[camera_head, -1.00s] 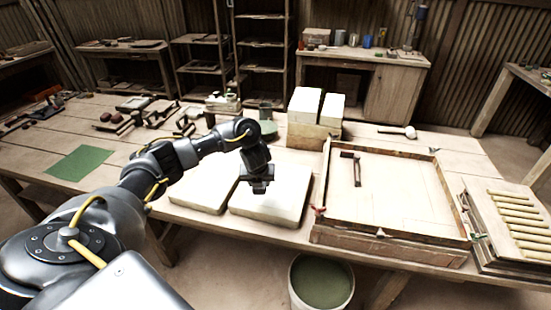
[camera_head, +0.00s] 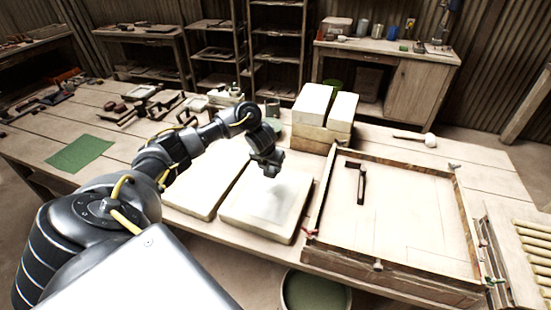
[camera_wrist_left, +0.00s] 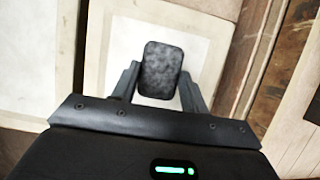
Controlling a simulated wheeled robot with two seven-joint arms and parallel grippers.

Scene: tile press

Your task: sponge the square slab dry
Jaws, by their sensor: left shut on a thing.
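The square slab (camera_head: 240,212) is pale and lies flat on the workbench, left of the wooden frame. A faint greyish patch shows on its top. My left gripper (camera_head: 269,170) is over the slab's back part. In the left wrist view my left gripper (camera_wrist_left: 159,82) is shut on a dark grey, mottled, rounded block, the sponge (camera_wrist_left: 160,62). The slab (camera_wrist_left: 222,38) shows pale behind it, with a whiter area inside its border. I cannot tell whether the sponge touches the slab. My right gripper is not in view.
A second pale slab (camera_head: 213,178) lies close on the left. The wooden frame (camera_head: 311,212) with a dark tool (camera_head: 361,185) in it stands on the right. White blocks (camera_head: 313,103) stand behind. A bucket (camera_head: 315,294) is below the front edge. A green mat (camera_head: 78,153) lies left.

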